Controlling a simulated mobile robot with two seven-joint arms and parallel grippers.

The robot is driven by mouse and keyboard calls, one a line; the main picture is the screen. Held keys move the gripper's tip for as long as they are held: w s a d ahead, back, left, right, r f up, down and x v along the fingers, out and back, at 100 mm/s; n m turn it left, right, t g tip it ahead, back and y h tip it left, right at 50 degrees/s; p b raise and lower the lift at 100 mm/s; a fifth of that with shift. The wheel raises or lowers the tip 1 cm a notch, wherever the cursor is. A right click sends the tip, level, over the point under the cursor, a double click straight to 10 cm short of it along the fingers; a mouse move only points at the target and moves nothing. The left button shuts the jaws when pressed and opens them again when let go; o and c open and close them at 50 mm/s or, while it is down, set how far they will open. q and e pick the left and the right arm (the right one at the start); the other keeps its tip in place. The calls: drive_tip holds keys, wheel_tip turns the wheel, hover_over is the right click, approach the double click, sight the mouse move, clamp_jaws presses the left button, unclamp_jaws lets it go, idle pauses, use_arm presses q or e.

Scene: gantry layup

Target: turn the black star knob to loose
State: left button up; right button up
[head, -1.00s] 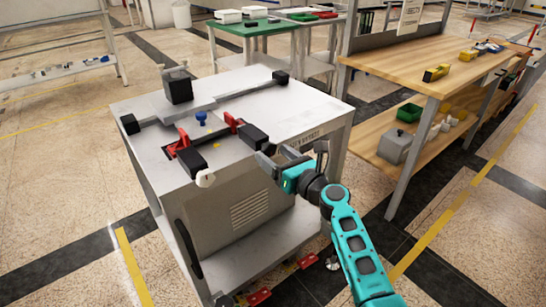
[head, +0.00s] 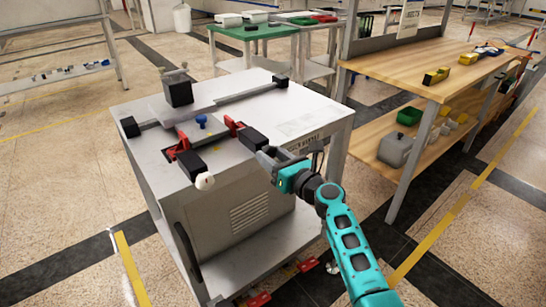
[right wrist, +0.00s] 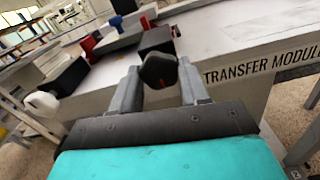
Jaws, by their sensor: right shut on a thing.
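The black star knob (right wrist: 158,70) sits at the front edge of the grey transfer module cart (head: 290,118). It shows between the two fingers of my right gripper (right wrist: 160,88) in the right wrist view. The fingers are shut on it, one on each side. A small reddish mark shows on the knob's face. In the head view my right gripper (head: 268,157) reaches the cart's front right edge from the right and hides most of the knob. My left gripper is in neither current view.
Red clamps with black blocks (head: 191,163), a blue knob (head: 201,120) and a white round knob (head: 205,181) are on the cart, left of my gripper. A wooden shelf bench (head: 425,75) stands to the right. Open floor lies in front of it.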

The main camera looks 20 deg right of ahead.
drive_tip(key=shift+c, duration=0.7)
